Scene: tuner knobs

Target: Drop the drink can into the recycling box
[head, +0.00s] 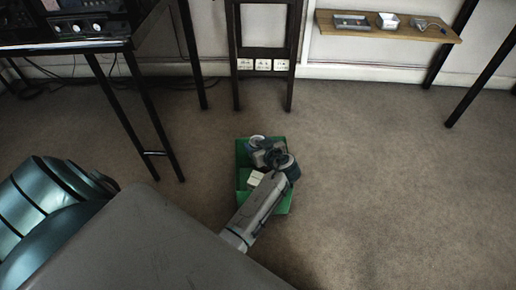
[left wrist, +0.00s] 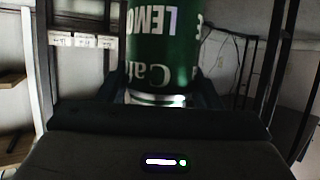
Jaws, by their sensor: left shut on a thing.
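The drink can (left wrist: 165,72) is green with upside-down white lettering in the left wrist view, and it fills the upper middle. My left gripper (head: 262,153) is shut on it; only dark finger parts show beside and below the can. In the head view this gripper is over the green recycling box (head: 243,160) on the carpet, and it and my arm hide much of the box. The can is hard to make out there. How high it is above the box I cannot tell. My right gripper is not in view.
A dark-framed stand with white labels (head: 263,65) is behind the box. A black table with audio equipment (head: 78,27) is at the upper left. A wooden shelf (head: 385,29) with small items is at the upper right. The carpet right of the box is clear.

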